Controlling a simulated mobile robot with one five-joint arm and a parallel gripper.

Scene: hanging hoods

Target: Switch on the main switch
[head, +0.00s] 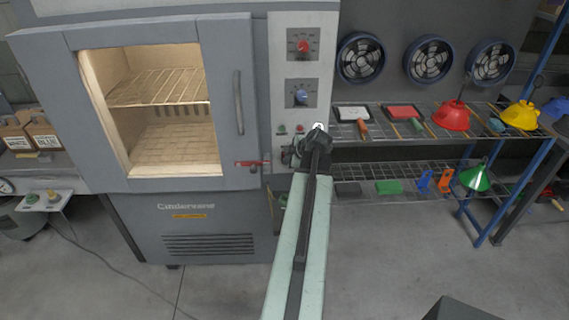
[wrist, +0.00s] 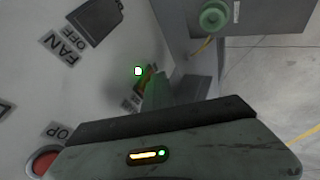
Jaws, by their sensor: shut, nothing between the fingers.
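The grey panel (head: 300,70) to the right of the oven door carries the controls. My gripper (head: 317,137) is shut and empty in front of the lower right of this panel and hides part of it. In the wrist view my finger (wrist: 155,90) points at the panel beside a small white square with a green rim (wrist: 138,71); I cannot tell whether they touch. A small orange part beside it is mostly hidden. A black control (wrist: 95,20) sits beside a FAN OFF label (wrist: 65,47). No label reading main switch is legible.
The panel also has a red knob (head: 303,47), a blue knob (head: 301,96) and a red button (wrist: 45,162). A grey box with a green knob (wrist: 213,17) is at upper right. The oven (head: 228,120) is left; shelves (head: 400,140) with several tools are right.

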